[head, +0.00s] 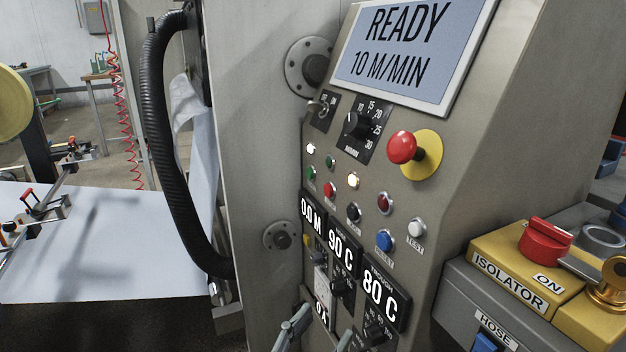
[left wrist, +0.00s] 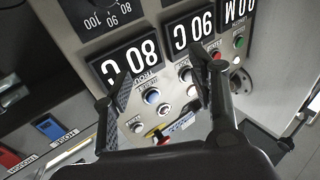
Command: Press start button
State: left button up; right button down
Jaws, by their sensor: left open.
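The start button is likely the green button (head: 311,173) at the left of the control panel (head: 440,215), with a red button (head: 330,189) to its lower right; their labels are too small to read in the head view. In the upside-down left wrist view a green button (left wrist: 239,42) shows at the right, beyond the right finger. My left gripper (head: 322,328) is open and empty at the bottom of the head view, below the buttons and in front of the lower dials. It also shows in the left wrist view (left wrist: 160,72). My right gripper is out of view.
A large red emergency knob (head: 402,147) sticks out from the panel. A blue button (head: 384,240) and a white button (head: 415,228) sit lower right. The screen (head: 415,50) reads READY, 10 M/MIN. A yellow isolator box (head: 500,265) juts out at right; a black hose (head: 160,130) hangs at left.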

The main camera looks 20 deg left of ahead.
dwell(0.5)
pick_arm(q)
grip_shut()
dwell(0.5)
dwell(1.3)
